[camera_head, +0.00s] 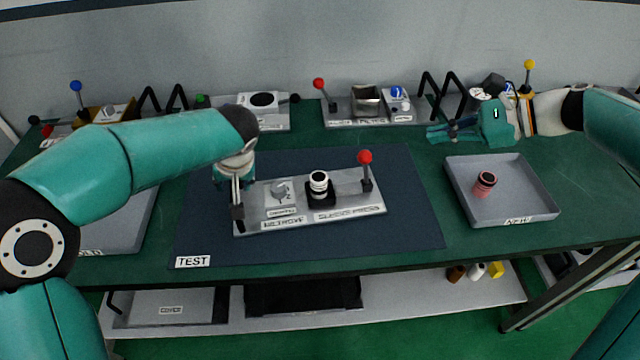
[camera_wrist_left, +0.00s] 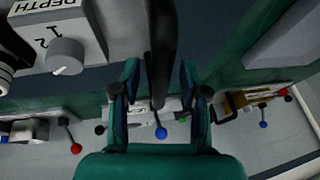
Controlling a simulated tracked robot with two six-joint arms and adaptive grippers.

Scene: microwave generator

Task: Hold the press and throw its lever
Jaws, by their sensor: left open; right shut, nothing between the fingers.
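The press (camera_head: 290,222) is a light grey plate lying on the dark blue mat. It carries a depth dial (camera_head: 281,190), a black-and-white cylinder (camera_head: 319,184) in a black holder, and a lever (camera_head: 366,172) with a red ball, standing upright at its right end. My left gripper (camera_wrist_left: 159,80) is open at the press's left end. In the left wrist view the black handle (camera_wrist_left: 160,45) runs between its two fingers; I cannot tell whether they touch it. The dial also shows there (camera_wrist_left: 66,56). My right gripper (camera_head: 452,132) is shut and empty, away from the press at the back right.
A grey tray (camera_head: 530,213) with a red-and-black cylinder (camera_head: 485,183) stands right of the mat (camera_head: 412,228). Another tray (camera_head: 140,225) is partly behind my left arm. Several lever devices line the back edge, including a red-ball one (camera_head: 320,88). The mat's front strip is clear.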

